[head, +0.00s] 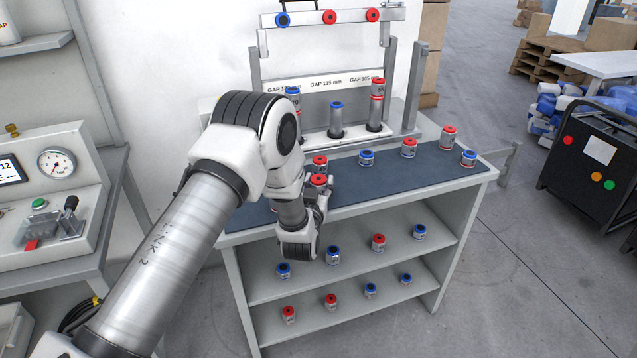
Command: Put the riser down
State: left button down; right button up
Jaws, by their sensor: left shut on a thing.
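My left gripper (317,192) is shut on a red-topped riser (318,181) at the front edge of the bench's dark mat (386,180). The arm and gripper hide the riser's lower part, so I cannot tell whether it touches the mat. Other risers stand on the mat: red-topped ones (319,161) (409,149) (448,136) and blue-topped ones (367,158) (468,158). The test stand behind has three gap places: a blue-topped stack (292,95) at left, a short blue-topped piece (336,121) in the middle, and a tall red-topped stack (377,100) at right. My right gripper is not in view.
Two shelves (430,252) below the mat hold several more red- and blue-topped risers. A crossbar (350,20) with three capped pieces spans the stand. A gauge panel (55,180) stands at left, a black control cart (590,160) at right. The mat's middle front is bare.

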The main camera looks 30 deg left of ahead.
pick_arm(q)
jog(key=shift+f, duration=0.1)
jog(key=c, duration=0.6)
grip_release()
jog(key=shift+r, duration=0.3)
jog(key=b+v, duration=0.1)
jog(key=v, duration=1)
jog(key=s+d+f+m+g+h, duration=0.15)
jog(key=s+f+g, duration=0.35)
jog(key=s+f, duration=0.5)
jog(key=s+d+f+g+h, duration=0.2)
jog(key=s+f+g, duration=0.4)
jog(key=f, duration=0.6)
jog(key=s+d+f+g, duration=0.1)
jog(key=s+g, duration=0.1)
jog(key=s, duration=0.4)
jog(key=s+d+f+m+g+h, duration=0.1)
jog(key=s+f+g, duration=0.1)
jog(key=s, duration=0.4)
jog(key=s+f+g+h, duration=0.1)
jog(key=s+g, duration=0.1)
jog(key=s, duration=0.4)
jog(key=shift+d+f+m, duration=0.2)
jog(key=shift+d+m, duration=0.05)
jog(key=shift+d, duration=0.15)
